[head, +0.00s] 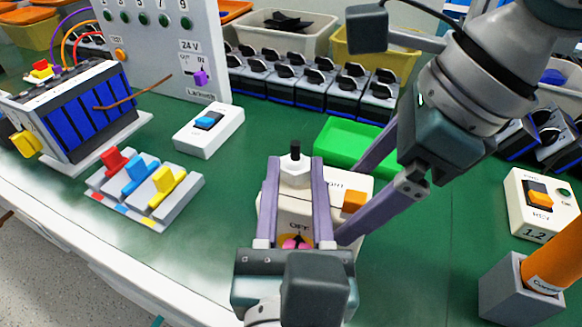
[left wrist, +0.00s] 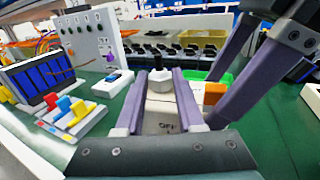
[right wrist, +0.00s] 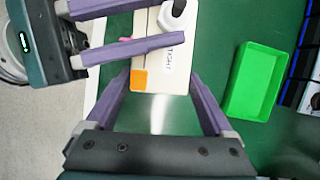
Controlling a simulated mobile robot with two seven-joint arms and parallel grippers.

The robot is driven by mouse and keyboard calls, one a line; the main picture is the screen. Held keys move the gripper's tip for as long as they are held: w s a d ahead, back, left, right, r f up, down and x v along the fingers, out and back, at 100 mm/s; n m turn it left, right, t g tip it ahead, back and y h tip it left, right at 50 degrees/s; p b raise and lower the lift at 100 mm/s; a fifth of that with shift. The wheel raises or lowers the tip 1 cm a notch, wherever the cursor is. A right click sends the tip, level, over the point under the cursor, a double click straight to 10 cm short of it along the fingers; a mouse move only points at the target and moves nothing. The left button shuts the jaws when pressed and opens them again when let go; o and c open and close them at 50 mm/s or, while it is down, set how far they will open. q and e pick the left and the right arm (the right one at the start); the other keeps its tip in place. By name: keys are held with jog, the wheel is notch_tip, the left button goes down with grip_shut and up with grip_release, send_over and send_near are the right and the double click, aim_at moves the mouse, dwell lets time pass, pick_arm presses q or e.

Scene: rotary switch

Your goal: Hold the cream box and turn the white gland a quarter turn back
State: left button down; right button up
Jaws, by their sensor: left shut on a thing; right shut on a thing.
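The cream box (head: 285,210) sits on the green table, with an orange patch at its right end; it also shows in the right wrist view (right wrist: 150,80). The white gland (head: 295,171), a hex nut with a black stem, stands up from the box. My left gripper (head: 295,160) is shut on the gland, one finger on each side; the left wrist view shows this too (left wrist: 160,85). My right gripper (head: 352,205) is shut on the box's right end, one finger on each long side (right wrist: 160,78). The left fingers partly cover the box top, its lettering and a pink part.
A green tray (head: 345,140) lies just behind the box. A white switch box (head: 208,130) and a block with coloured levers (head: 145,195) stand left. A cream switch box (head: 540,205) and a grey block with an orange cylinder (head: 520,290) stand right. Several switches line the back.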

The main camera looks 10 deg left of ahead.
pick_arm(q)
jog(key=shift+d+n+y, duration=0.15)
jog(key=shift+n+y, duration=0.35)
jog(key=shift+y, duration=0.6)
jog(key=c, duration=0.5)
grip_release()
jog(key=shift+v, duration=4)
jog(key=shift+r, duration=0.2)
